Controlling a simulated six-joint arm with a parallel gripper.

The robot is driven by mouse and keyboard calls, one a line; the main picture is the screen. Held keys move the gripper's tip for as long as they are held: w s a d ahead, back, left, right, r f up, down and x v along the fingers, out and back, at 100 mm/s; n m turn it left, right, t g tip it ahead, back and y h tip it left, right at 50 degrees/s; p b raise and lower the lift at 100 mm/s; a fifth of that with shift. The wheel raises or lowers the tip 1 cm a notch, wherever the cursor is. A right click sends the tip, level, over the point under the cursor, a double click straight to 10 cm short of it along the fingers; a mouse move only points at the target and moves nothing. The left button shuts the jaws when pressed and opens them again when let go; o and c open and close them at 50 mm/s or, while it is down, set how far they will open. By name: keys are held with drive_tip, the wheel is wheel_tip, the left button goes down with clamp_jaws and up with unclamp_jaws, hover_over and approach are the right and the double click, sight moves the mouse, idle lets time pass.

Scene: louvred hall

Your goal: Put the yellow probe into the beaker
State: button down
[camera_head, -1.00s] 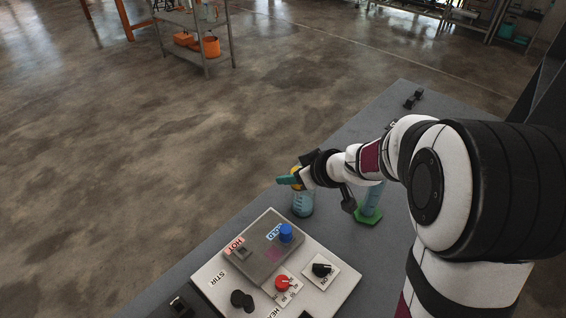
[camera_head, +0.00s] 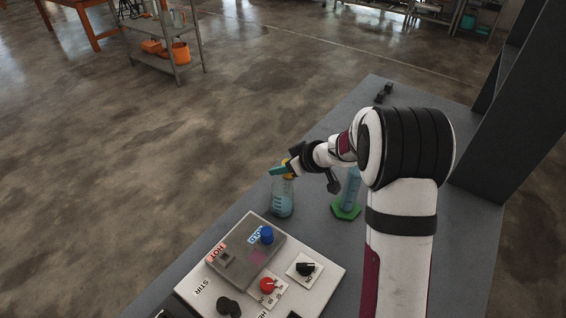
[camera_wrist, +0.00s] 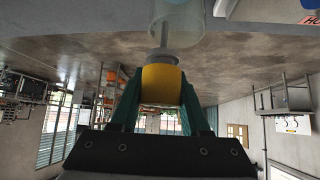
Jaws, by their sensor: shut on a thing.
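The yellow probe (camera_wrist: 161,86) is between the teal fingers of my gripper (camera_head: 280,170), which is shut on its yellow handle. In the wrist view its thin metal rod (camera_wrist: 163,36) points toward the beaker and overlaps the beaker's open end (camera_wrist: 185,32). In the head view the clear beaker (camera_head: 282,199), holding blue liquid, stands upright on the grey bench directly below my gripper. A little yellow shows above the fingers there. The rod is hard to see in the head view, so I cannot tell how deep it reaches.
A hot plate (camera_head: 215,280) with knobs lies in front. A black object (camera_head: 383,93) lies at the bench's far end. A dark upright structure (camera_head: 505,130) stands at right.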

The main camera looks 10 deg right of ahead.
drive_tip(key=shift+c, duration=1.5)
unclamp_jaws()
drive_tip(key=shift+r, duration=0.1)
drive_tip(key=v, duration=1.5)
drive_tip(key=shift+s+d, duration=0.25)
drive_tip(key=shift+s, duration=0.05)
drive_tip(key=shift+r, duration=0.15)
